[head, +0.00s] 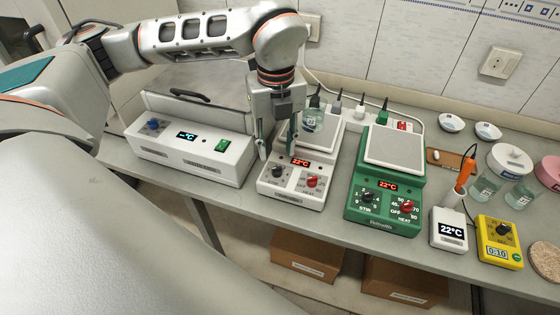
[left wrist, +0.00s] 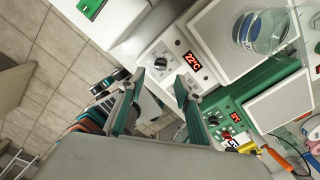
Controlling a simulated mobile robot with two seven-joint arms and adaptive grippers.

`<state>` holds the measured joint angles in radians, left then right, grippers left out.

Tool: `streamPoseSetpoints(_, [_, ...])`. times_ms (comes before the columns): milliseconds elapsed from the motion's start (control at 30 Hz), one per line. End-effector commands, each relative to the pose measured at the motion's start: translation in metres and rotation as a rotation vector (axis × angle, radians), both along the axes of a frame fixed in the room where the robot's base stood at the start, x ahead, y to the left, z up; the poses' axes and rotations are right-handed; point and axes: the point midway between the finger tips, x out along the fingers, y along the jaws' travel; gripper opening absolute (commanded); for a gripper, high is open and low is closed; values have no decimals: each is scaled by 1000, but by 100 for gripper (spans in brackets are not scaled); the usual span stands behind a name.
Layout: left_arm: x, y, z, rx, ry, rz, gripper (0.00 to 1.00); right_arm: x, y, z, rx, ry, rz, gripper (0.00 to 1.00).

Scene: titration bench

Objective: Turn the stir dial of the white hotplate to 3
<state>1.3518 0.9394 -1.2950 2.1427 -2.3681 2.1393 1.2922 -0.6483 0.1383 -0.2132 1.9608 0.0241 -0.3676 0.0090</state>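The white hotplate (head: 290,195) stands mid-bench, its front panel bearing a black stir dial (head: 277,172), a red heat dial (head: 312,182) and a display reading 22°C. A glass beaker (head: 313,120) stands on its top plate. My left gripper (head: 277,151) hangs over the front of this hotplate, open and empty, above the stir dial. In the left wrist view the stir dial (left wrist: 160,63) shows just beyond the gap between the spread fingertips (left wrist: 159,79), apart from them. The dial's exact setting is too small to read. My right gripper is out of view.
A white box device (head: 190,150) with a blue knob stands left of the hotplate. A green hotplate (head: 385,195) stands close on the right, then a white thermometer unit (head: 449,230) and a yellow timer (head: 500,242). Several plugs and cables run along the wall.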

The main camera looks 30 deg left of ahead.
Motion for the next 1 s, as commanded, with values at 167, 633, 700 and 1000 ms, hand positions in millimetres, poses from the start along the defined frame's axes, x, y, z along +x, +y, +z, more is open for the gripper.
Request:
streamPoseSetpoints(167, [-2,0,-30,0,6,-3,34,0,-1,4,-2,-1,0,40])
streamPoseSetpoints(633, [0,-1,-63,-3,0,-5,34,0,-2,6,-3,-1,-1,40])
streamPoseSetpoints(700, [0,-1,-63,-3,0,-5,34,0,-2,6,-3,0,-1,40])
streamPoseSetpoints(1000, [0,-1,-63,-3,0,-5,0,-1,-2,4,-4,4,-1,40])
